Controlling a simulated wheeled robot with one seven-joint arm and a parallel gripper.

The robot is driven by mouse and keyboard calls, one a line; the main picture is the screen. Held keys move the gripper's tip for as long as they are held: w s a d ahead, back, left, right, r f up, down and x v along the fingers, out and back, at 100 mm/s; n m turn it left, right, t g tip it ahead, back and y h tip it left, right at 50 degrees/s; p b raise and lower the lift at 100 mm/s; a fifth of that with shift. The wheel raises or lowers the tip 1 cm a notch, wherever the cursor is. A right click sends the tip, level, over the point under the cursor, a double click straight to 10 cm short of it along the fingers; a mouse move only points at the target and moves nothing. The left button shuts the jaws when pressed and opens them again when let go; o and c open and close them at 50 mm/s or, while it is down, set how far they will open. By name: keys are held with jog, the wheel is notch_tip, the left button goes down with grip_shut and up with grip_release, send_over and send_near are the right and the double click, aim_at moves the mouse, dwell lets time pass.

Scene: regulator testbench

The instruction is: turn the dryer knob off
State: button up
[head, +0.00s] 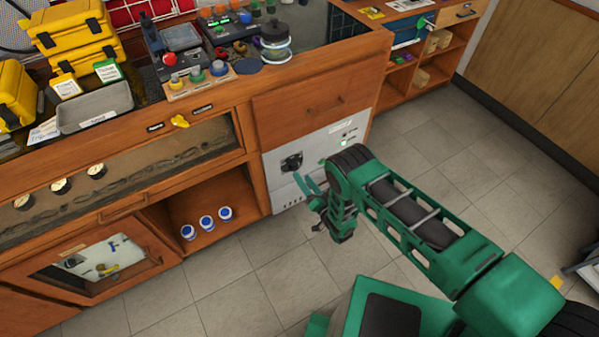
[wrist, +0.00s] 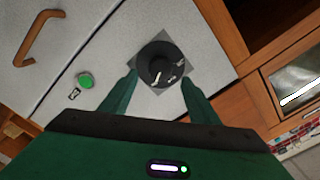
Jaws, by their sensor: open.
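The dryer knob (head: 291,162) is a black dial on a square grey plate on the white front panel under the wooden drawer. In the wrist view the knob (wrist: 158,64) faces the camera, with pale marks on it too small to read. My gripper (head: 309,181) is open in front of the panel, just right of and below the knob in the head view. In the wrist view its green fingertips (wrist: 158,80) lie apart on either side of the knob's lower part. I see no contact with the knob.
A green button (wrist: 85,81) with a small label sits beside the knob on the panel. A brown handle (wrist: 42,38) is at upper left in the wrist view. Left of the panel is an open shelf with blue-and-white jars (head: 207,222). The tiled floor (head: 230,285) is clear.

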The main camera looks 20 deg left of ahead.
aim_at(296, 168)
jog(key=shift+x, duration=2.7)
jog(key=shift+c, duration=0.2)
